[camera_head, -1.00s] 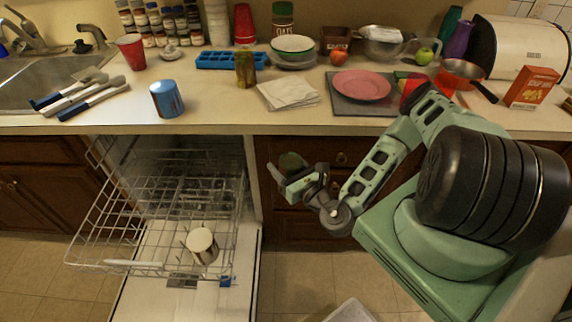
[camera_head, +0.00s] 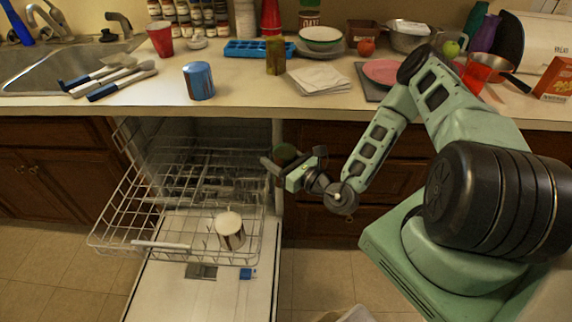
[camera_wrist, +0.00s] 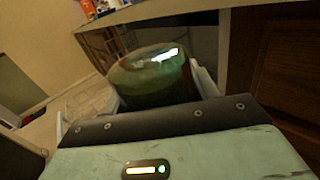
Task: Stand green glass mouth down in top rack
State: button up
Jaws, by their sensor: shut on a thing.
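My gripper (camera_head: 278,163) is shut on the green glass (camera_wrist: 152,76), which shows large between the fingers in the wrist view. In the head view the green glass (camera_head: 286,152) is a small dark green shape, partly hidden by my gripper, just right of the dishwasher opening. The glass is held in the air below counter height. The top rack (camera_head: 150,220) is pulled out over the open door, left of my gripper. Which end of the glass is its mouth, I cannot tell.
A cream and brown cup (camera_head: 230,231) stands in the rack's front right part. The rack's left and middle look clear. The counter edge (camera_head: 330,113) runs above my gripper, and drawer fronts (camera_head: 385,175) stand behind my arm.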

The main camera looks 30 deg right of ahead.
jog(key=w+a+f+n+g+y+b, duration=0.4)
jog(key=w+a+b, duration=0.5)
jog(key=b, duration=1)
jog(key=shift+w+a+f+n+y, duration=0.2)
jog(key=shift+a+f+n+y, duration=0.75)
jog(key=shift+a+y, duration=0.75)
jog(key=shift+d+r, duration=0.1)
jog(key=shift+d, duration=0.2)
jog(key=shift+f+b, duration=2.25)
jog(key=shift+f, duration=1.85)
jog(key=shift+s+f, duration=0.1)
jog(key=o, duration=1.2)
jog(key=shift+f, duration=0.1)
